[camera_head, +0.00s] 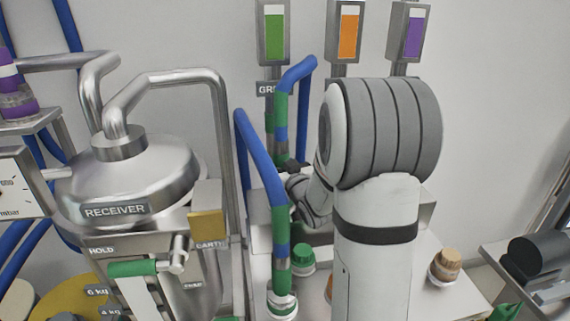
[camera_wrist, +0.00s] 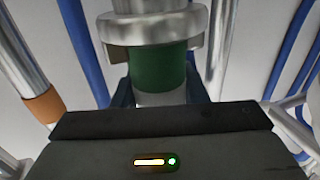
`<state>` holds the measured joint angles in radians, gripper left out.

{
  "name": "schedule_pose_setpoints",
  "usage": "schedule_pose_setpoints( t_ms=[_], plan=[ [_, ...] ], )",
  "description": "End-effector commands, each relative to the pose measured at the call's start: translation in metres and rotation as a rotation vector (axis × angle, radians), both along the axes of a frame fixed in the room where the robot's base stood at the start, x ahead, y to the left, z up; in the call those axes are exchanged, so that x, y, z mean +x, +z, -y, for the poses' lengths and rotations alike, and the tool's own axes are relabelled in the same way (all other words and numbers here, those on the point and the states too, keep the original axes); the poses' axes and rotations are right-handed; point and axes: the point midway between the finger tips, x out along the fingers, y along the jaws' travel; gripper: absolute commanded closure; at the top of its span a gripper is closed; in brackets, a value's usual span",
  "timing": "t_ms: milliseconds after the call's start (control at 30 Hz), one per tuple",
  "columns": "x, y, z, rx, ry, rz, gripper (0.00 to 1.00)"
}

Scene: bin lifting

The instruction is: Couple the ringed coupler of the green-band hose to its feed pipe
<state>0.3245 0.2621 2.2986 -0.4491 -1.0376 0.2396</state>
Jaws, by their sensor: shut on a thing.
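In the wrist view my gripper (camera_wrist: 159,92) is shut around a part with a green band (camera_wrist: 158,70). A metal collar (camera_wrist: 150,28) sits directly above the band, and a narrower metal pipe rises from it at the top edge. I cannot tell whether collar and pipe are locked together. In the head view my gripper (camera_head: 292,168) is at the lower end of a blue hose with green bands (camera_head: 281,105), beside the grey feed pipe (camera_head: 269,103) under the green gauge. My arm hides part of this spot.
A second blue hose with green bands (camera_head: 280,220) stands in front, ending in a metal fitting (camera_head: 283,303) on the bench. A green-capped jar (camera_head: 302,258), a brown-topped jar (camera_head: 446,264) and the receiver vessel (camera_head: 135,180) are nearby. An orange-banded pipe (camera_wrist: 44,104) is at left in the wrist view.

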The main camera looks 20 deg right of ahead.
Motion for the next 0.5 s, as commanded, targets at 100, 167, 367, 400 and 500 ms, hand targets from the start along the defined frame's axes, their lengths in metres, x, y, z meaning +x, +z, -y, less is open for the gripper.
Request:
schedule_pose_setpoints(
  t_ms=[100, 167, 367, 400, 500],
  plan=[
    [0.0002, 0.0018, -0.0001, -0.001, 0.000, 0.003, 0.92],
    [0.0002, 0.0016, -0.0001, -0.001, 0.000, 0.003, 0.92],
    [0.0003, -0.0009, -0.0002, -0.001, 0.001, 0.003, 0.92],
    [0.0003, -0.0017, -0.0002, -0.001, 0.001, 0.003, 0.92],
    [0.0003, -0.0035, -0.0002, -0.001, 0.001, 0.002, 0.92]
  ],
)
